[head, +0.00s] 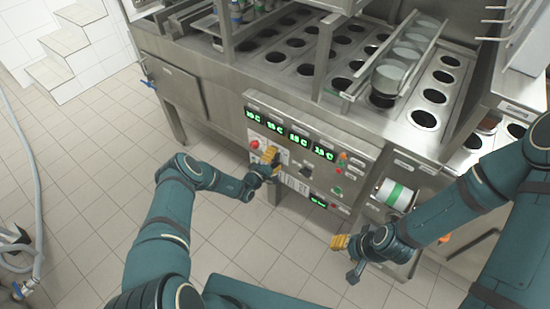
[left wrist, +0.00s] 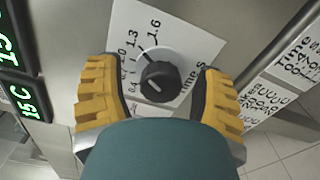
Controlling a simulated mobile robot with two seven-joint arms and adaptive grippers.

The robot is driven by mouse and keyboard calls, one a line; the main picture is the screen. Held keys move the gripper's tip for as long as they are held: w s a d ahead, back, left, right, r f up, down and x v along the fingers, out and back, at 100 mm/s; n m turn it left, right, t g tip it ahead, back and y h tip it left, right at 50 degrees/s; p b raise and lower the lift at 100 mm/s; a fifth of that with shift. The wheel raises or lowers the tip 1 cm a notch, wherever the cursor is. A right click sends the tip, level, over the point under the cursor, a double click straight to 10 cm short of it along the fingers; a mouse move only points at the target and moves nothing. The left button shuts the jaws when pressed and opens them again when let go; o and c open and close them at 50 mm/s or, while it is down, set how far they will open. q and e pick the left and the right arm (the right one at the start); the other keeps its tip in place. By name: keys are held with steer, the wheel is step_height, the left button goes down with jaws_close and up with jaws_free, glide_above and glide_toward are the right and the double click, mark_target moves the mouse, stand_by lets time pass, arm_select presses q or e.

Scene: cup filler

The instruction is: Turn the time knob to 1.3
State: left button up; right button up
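The time knob (left wrist: 160,82) is a black round knob on a white dial plate (left wrist: 190,42) in the left wrist view. The plate reads "Time s", with 1.3 and 1.6 legible along the upper left arc. A short pale mark on the knob's face lies toward its lower left. My left gripper (left wrist: 158,72) is open, its yellow fingers on either side of the knob with gaps, not touching it. In the head view my left gripper (head: 270,157) is at the control panel and hides the knob. My right gripper (head: 341,243) hangs away from the panel, apparently empty.
The steel machine's panel (head: 345,145) carries green displays (head: 298,138), a red button (head: 254,144) and a dark knob (head: 305,172). Cup holes and cups (head: 388,76) are above.

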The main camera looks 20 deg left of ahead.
arm_select(q)
steer(key=v, duration=1.2)
stand_by(0.4)
